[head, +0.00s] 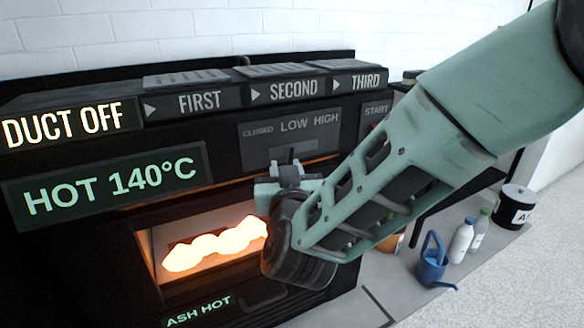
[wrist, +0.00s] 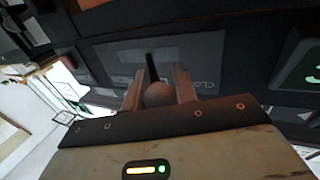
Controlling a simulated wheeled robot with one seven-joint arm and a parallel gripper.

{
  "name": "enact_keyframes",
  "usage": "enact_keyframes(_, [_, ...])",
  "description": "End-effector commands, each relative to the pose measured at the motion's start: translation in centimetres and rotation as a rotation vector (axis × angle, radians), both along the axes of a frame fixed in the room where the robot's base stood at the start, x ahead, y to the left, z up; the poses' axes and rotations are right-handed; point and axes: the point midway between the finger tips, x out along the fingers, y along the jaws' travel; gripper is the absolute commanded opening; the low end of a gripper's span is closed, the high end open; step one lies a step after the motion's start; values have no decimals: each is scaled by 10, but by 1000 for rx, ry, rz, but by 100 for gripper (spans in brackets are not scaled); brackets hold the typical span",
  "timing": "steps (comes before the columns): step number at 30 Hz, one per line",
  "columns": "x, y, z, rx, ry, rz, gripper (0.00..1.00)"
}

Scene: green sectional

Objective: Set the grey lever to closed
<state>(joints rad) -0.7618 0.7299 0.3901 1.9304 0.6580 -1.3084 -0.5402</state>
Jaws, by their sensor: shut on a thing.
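The lever (wrist: 158,95) has a dark thin shaft and a rounded grey-brown knob. In the wrist view the knob sits between the two fingers of my gripper (wrist: 159,89), which is shut on it. In the head view my gripper (head: 288,180) is just below the panel plate (head: 254,146) marked CLOSED, LOW and HIGH, and mostly hides the lever. In the wrist view the word CLOSED is upside down and partly hidden by the right finger. The shaft stands left of that word, on its LOW side; the exact setting cannot be told.
Below my gripper is an opening with glowing coals (head: 215,246). Screens read DUCT OFF (head: 68,123), HOT 140°C (head: 108,188) and ASH HOT. Keys FIRST, SECOND and THIRD line the top. A blue watering can (head: 432,266), white bottles and a black-and-white bucket (head: 515,206) stand at right.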

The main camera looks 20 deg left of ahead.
Motion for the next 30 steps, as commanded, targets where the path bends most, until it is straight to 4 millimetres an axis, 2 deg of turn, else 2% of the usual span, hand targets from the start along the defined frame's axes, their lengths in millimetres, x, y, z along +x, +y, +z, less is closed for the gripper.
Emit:
enact_keyframes(12, [-4, 5, 1, 2, 0, 14, 0])
enact_keyframes(13, [-4, 6, 1, 3, 0, 14, 31])
enact_keyframes(15, [-3, 5, 1, 3, 1, 13, 48])
enact_keyframes(25, [-4, 2, 1, 1, 1, 7, 48])
enact_keyframes(30, [-21, -5, 2, -1, 2, 8, 48])
